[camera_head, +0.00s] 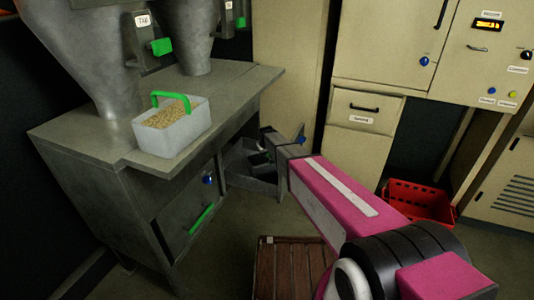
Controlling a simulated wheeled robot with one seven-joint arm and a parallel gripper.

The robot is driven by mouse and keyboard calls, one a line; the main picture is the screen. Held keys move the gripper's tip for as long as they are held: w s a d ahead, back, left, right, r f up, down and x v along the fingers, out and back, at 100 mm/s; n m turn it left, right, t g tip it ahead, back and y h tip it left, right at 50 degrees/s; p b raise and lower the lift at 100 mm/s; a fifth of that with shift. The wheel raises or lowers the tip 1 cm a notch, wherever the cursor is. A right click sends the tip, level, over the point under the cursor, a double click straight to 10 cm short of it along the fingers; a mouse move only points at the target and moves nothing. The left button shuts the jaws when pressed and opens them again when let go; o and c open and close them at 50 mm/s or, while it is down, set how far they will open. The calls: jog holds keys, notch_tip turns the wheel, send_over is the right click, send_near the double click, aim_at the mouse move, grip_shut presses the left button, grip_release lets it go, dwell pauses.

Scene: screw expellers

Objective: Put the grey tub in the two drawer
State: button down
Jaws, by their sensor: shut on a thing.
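The grey tub (187,128) stands upright on the counter, filled with tan pellets, with its green handle raised. Under the counter, a dark grey drawer (251,184) is pulled out at the far right. Its number label is not visible to me. My gripper (266,152) is at this open drawer, well to the right of the tub and lower than it. It is shut, seemingly on the drawer's handle, where a bit of green shows. My wrist hides most of the contact.
A shut drawer (184,207) with a green handle sits nearer in the same cabinet. Grey hoppers (88,50) rise behind the tub. A brown slatted crate (290,268) and a red crate (418,200) stand on the floor. Beige cabinets (365,112) line the back.

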jog(key=shift+f, duration=0.55)
jog(key=c, duration=1)
grip_release()
